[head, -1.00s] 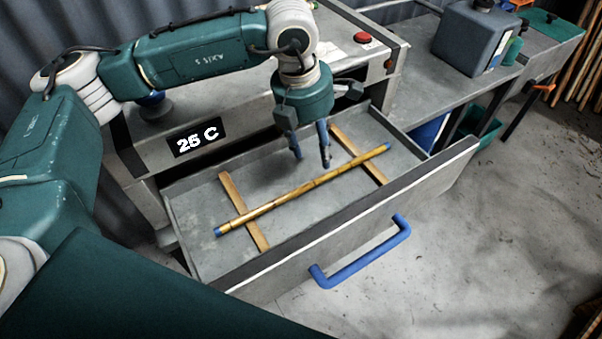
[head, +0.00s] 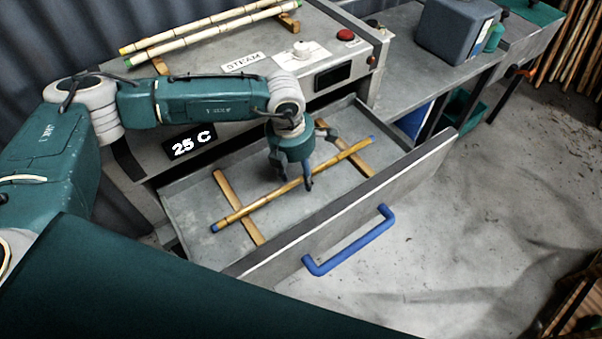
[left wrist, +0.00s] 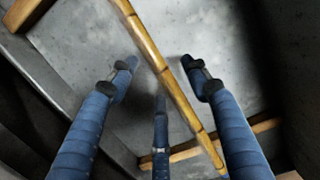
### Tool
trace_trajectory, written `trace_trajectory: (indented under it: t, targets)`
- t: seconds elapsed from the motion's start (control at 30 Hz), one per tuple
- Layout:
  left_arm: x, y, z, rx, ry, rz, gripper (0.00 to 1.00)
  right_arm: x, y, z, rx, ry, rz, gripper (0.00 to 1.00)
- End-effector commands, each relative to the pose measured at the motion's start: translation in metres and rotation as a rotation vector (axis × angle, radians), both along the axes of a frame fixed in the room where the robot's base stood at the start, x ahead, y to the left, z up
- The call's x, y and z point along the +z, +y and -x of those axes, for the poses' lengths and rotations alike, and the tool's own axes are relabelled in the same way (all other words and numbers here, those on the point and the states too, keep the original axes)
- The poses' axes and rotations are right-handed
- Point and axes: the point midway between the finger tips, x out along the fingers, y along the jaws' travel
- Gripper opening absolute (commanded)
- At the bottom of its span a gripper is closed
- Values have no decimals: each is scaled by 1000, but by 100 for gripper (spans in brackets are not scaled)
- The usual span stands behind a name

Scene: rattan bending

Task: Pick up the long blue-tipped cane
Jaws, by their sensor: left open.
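The long blue-tipped cane (head: 255,208) lies across two wooden strips in the open grey drawer (head: 335,220). It is golden brown, with a blue tip at each end. My left gripper (head: 295,176) is open over the middle of the cane and hides a short part of it. In the left wrist view, the cane (left wrist: 155,55) runs slantwise between the spread blue fingers of the gripper (left wrist: 163,78). The fingers do not look closed on it, and I cannot tell whether any touches it. My right gripper is not in view.
The drawer front has a blue handle (head: 350,240). Two pale canes (head: 215,30) rest on wooden strips on the steam box top, near a red button (head: 346,34).

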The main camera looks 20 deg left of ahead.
Motion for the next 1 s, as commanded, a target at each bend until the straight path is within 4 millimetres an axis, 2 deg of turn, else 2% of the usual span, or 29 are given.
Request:
trace_trajectory:
  t: [0.23, 0.47, 0.83, 1.0]
  targets:
    - [-2, 0, 0, 0, -1, 1, 46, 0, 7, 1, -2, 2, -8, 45]
    - [-1, 0, 0, 0, -1, 1, 0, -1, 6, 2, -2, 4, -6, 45]
    - [2, 0, -1, 1, -2, 2, 0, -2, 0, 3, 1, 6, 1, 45]
    - [17, 0, -2, 0, -5, 3, 0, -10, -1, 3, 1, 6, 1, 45]
